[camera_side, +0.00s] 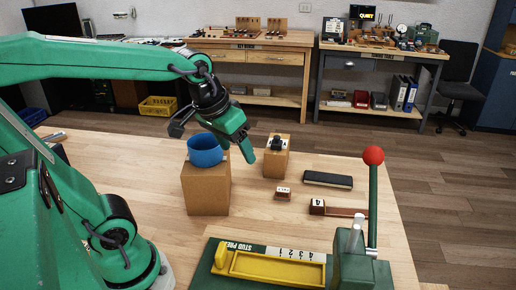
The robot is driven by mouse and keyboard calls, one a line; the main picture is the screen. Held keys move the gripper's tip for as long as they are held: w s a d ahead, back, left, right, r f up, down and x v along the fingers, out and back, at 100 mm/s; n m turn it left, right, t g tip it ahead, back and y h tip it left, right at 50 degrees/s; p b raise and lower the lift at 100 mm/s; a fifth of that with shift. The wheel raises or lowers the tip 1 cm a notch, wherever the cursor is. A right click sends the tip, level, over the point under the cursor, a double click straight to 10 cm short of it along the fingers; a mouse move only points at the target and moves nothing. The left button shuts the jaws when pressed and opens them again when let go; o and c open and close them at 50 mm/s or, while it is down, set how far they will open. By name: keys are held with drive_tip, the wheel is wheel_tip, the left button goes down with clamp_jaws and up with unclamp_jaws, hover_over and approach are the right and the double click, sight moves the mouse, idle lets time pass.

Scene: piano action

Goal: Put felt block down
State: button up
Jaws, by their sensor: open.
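A small brown block with a white label (283,193), which looks like the felt block, rests on the wooden table right of the centre. The lettering is small and hard to read for certain. My gripper (244,148) is green and points down, above and to the left of this block and clear of it. It is open, and I see nothing between its fingers, though one finger partly hides the other.
A blue cup (205,150) sits on a cardboard-brown box (205,190) close beside my gripper. A wooden stand (276,165), a black bar (328,180) and a brown piece labelled 4 (340,210) are nearby. The green press with a red-knobbed lever (373,200) stands in front.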

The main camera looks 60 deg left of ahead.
drive_tip(key=shift+s+d+f+m+t, duration=0.2)
drive_tip(key=shift+s+m, duration=0.15)
drive_tip(key=shift+s, duration=0.6)
drive_tip(key=shift+s+d+f+m+t, duration=0.15)
drive_tip(key=shift+s+m, duration=0.25)
drive_tip(key=shift+s, duration=0.55)
drive_tip(key=shift+s+d+f+m+t, duration=0.1)
drive_tip(key=shift+s+m+t, duration=0.2)
drive_tip(key=shift+s, duration=0.65)
